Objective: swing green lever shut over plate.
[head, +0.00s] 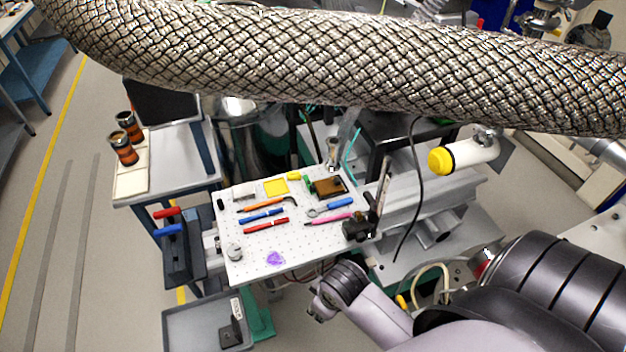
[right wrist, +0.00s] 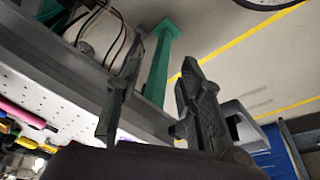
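A small green piece (head: 308,183), which may be the green lever, stands at the back of the white perforated board. It is beside a dark frame with a brown plate (head: 329,187); its exact pose is too small to tell. My right gripper (head: 322,304) is low in front of the board's front edge, apart from both. In the right wrist view its two fingers (right wrist: 158,78) are spread with nothing between them. My left gripper is not in view.
The white board (head: 300,245) holds pens, tools, a yellow tray (head: 276,186) and a purple item (head: 274,258). A black post (head: 376,205) stands at its right edge. Red and blue handles (head: 167,213) are at left. A thick braided hose (head: 330,62) crosses above.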

